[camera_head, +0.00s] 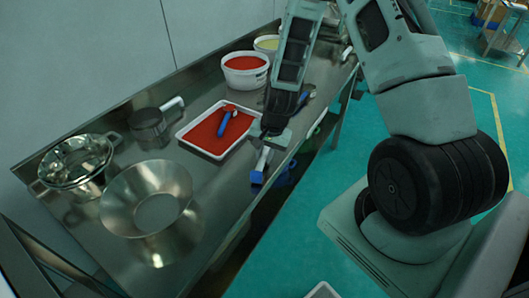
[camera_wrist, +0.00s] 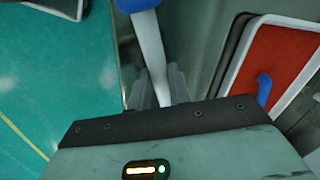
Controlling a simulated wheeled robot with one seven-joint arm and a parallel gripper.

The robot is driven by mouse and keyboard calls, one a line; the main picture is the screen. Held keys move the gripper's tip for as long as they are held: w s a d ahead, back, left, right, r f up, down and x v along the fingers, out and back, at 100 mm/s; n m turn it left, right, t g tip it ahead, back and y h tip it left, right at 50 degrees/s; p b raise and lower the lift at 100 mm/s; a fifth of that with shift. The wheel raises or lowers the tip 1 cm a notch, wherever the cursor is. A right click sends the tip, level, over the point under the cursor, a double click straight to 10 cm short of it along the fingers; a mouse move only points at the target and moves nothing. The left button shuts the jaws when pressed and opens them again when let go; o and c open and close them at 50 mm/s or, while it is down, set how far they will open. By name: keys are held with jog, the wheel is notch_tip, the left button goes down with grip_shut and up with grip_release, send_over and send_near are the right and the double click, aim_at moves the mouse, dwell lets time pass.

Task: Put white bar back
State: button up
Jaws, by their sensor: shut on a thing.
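The white bar (camera_head: 262,160) has a blue end and is at the front edge of the steel table, beside the white tray. In the wrist view the white bar (camera_wrist: 150,45) runs up from between my fingers, with its blue end at the top edge. My gripper (camera_head: 270,140) is shut on the bar; the fingers (camera_wrist: 160,92) sit on both sides of it in the wrist view. I cannot tell whether the bar touches the table.
The white tray (camera_head: 184,137) holds red material and a blue-handled tool (camera_head: 225,122). White tubs (camera_head: 246,78) of red and yellowish material stand farther back. A metal bowl (camera_head: 125,190), a lidded pot (camera_head: 76,163) and a small pan (camera_head: 148,124) are at left.

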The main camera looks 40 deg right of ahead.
jog(key=shift+f, duration=0.3)
dwell(0.5)
jog(key=o, duration=1.5)
jog(key=shift+c, duration=0.2)
jog(key=shift+r, duration=0.1)
jog(key=shift+r+p, duration=2.65)
jog(key=shift+r, duration=0.8)
